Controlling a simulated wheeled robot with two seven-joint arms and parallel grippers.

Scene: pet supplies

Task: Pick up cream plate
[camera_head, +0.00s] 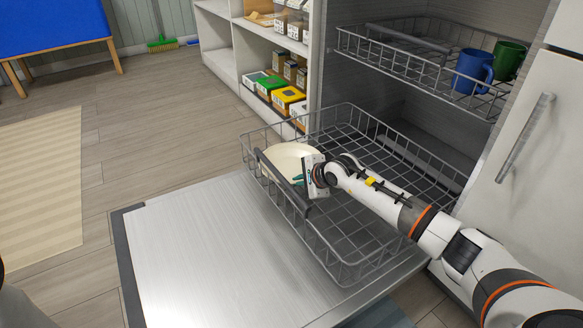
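The cream plate (289,154) sits in the lower wire rack of an open dishwasher, at the rack's left end. My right gripper (300,180) comes in from the right and is at the near right part of the plate, hiding some of it. The fingertips are small and partly hidden, so I cannot tell whether they are open or shut, or whether they touch the plate. My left gripper is not in view.
The lower rack (347,258) has wire walls and a dark front handle; most of it looks empty. The open dishwasher door (215,255) lies flat and bare. A blue mug (472,72) and a green mug (509,60) stand in the upper rack. Shelves (255,70) hold boxes behind.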

